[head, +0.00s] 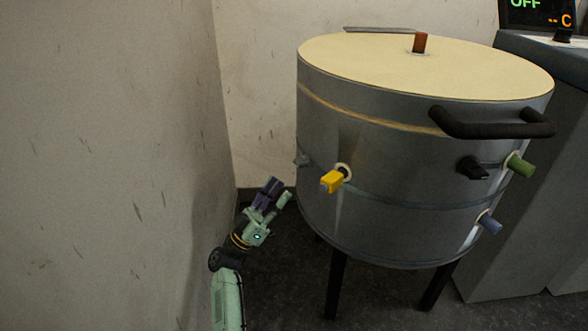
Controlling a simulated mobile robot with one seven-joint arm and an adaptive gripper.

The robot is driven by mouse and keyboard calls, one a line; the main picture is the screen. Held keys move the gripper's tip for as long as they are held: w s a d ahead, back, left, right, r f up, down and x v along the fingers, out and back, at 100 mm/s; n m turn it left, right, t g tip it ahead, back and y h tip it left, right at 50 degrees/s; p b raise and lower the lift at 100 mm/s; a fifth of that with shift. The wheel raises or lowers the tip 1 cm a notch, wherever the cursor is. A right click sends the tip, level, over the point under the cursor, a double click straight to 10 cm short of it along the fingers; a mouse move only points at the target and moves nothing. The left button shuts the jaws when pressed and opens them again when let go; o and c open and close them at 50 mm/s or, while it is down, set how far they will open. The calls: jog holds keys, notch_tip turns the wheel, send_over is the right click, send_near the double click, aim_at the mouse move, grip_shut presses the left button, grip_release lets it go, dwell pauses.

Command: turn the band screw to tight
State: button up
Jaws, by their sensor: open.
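A round grey metal kiln (400,225) with a pale lid stands on dark legs at the right of the head view. Thin metal bands (400,198) run around its body. My gripper (277,194) is open, below and left of this fitting, and appears apart from the kiln. No object shows clearly between its fingers.
A yellow plug (332,181), a green plug (521,165) and a blue plug (490,224) stick out of the kiln. A black latch (472,168) and black handle (492,124) also protrude. A wall (110,160) stands close left of my arm.

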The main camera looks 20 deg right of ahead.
aim_at(302, 162)
jog(key=x, duration=0.7)
jog(key=shift+d+p, duration=0.15)
jog(key=shift+p, duration=0.15)
jog(key=shift+r, duration=0.1)
jog(key=shift+c, duration=0.2)
grip_shut()
